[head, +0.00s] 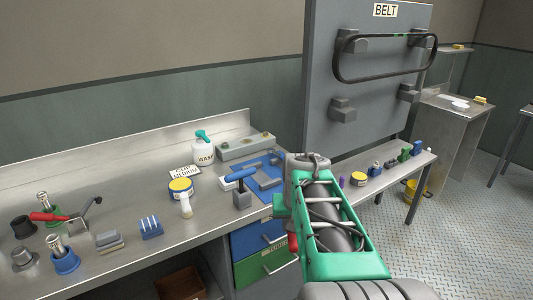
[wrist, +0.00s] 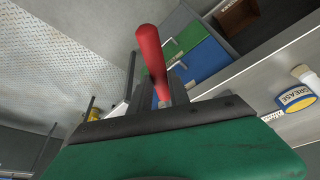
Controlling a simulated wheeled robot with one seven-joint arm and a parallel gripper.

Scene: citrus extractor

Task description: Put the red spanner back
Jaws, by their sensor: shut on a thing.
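The red spanner shows in the wrist view as a red handle (wrist: 151,62) sticking out from between the grey fingers of my gripper (wrist: 170,92). My gripper is shut on it, and its gripped part is mostly hidden. In the head view a small red piece of it (head: 292,242) shows beside my green forearm, in front of the blue and green drawers. My fingers are hidden there. A blue mat (head: 268,184) lies on the bench behind my arm, partly covered by it.
The steel bench (head: 120,190) holds a wash bottle (head: 203,151), a grease tin (head: 181,189), a blue-handled tool in a grey block (head: 240,180) and a red-handled lever device (head: 48,217). A belt panel (head: 365,110) stands at the back right.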

